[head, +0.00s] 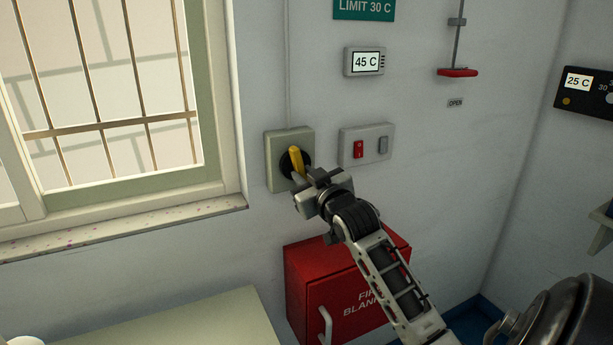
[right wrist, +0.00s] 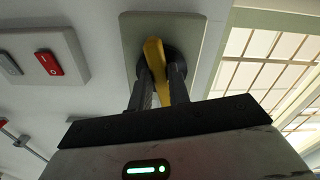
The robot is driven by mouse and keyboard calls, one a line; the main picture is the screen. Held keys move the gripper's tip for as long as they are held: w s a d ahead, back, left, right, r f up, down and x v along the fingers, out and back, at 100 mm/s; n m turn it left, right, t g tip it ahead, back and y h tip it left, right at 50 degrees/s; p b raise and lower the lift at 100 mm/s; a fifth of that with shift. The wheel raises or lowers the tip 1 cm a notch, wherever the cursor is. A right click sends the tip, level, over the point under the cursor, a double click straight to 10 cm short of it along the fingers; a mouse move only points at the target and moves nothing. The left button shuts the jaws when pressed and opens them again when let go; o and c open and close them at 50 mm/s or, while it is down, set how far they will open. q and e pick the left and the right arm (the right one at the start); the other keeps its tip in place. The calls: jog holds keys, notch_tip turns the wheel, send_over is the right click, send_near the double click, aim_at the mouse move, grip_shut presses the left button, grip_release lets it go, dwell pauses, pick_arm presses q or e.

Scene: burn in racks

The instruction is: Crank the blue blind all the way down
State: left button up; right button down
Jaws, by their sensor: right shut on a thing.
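The crank is a yellow handle (head: 296,160) on a dark round hub in a pale wall plate (head: 276,175), right of the window. My right gripper (head: 303,178) is at the plate, shut on the yellow handle. In the right wrist view the handle (right wrist: 155,60) runs between the two dark fingers (right wrist: 160,80), tilted slightly, with its upper end at the hub. No blue blind shows in either view; the visible window (head: 100,90) is uncovered, with bars outside. My left gripper is not in view.
A switch plate with a red rocker (head: 358,149) is just right of the crank plate. A red fire blanket box (head: 310,270) is below, near my right arm. A 45 C display (head: 366,62) is above. A pale tabletop (head: 190,325) lies lower left; the wall between is clear.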

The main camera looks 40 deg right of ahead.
jog(key=m, duration=0.7)
jog(key=a+m, duration=0.1)
jog(key=m, duration=0.6)
jog(key=r+m, duration=0.1)
jog(key=m, duration=0.6)
jog(key=shift+w+a, duration=0.2)
jog(key=m, duration=0.5)
jog(key=shift+d+r, duration=0.1)
jog(key=shift+r, duration=0.1)
jog(key=shift+m, duration=0.4)
jog(key=c, duration=1.3)
grip_release()
jog(key=shift+s, duration=0.1)
